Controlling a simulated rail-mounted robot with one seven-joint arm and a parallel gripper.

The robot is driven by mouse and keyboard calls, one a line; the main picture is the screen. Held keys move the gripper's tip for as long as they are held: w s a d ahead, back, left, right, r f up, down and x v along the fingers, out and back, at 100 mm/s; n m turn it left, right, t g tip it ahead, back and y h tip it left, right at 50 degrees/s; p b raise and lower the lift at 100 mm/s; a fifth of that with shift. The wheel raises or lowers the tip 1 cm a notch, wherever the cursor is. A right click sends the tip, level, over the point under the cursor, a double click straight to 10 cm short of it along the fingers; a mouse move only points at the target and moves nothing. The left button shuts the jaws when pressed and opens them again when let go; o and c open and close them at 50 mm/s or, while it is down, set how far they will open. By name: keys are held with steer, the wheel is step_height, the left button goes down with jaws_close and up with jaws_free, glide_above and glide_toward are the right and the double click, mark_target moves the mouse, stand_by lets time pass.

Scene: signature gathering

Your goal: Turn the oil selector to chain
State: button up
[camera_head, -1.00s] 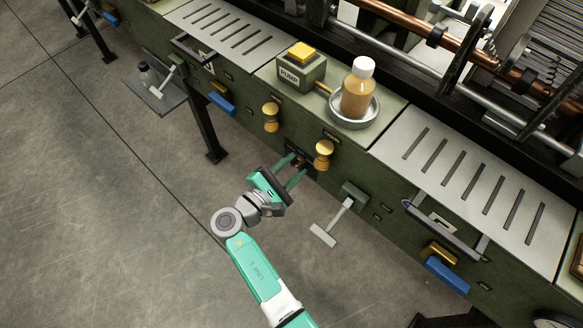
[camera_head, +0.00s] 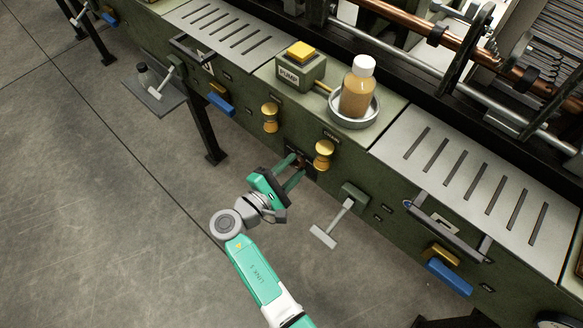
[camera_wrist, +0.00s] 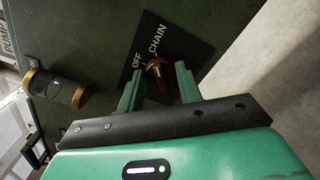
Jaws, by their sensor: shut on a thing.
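The oil selector is a brown knob (camera_wrist: 157,74) on a black plate (camera_wrist: 168,45) on the green machine front. White words OFF and CHAIN are printed on the plate. In the wrist view the knob sits between my two green fingers, below the words. Which word it points at is hard to tell. My gripper (camera_wrist: 159,87) is shut on the knob. In the head view my gripper (camera_head: 292,172) reaches to the machine front, and its fingers partly hide the selector (camera_head: 301,161).
Brass knobs (camera_head: 324,153) and (camera_head: 270,117) stick out close to the selector. A T-shaped grey handle (camera_head: 332,224) juts out at right. A bottle (camera_head: 357,88) stands in a metal dish (camera_head: 354,122) above, beside the PUMP box (camera_head: 298,70). Open floor lies in front.

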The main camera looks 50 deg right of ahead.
steer(key=o, duration=0.9)
steer(key=shift+o, duration=0.2)
steer(key=a+p, duration=0.2)
steer(key=a, duration=0.6)
steer(key=shift+s, duration=0.2)
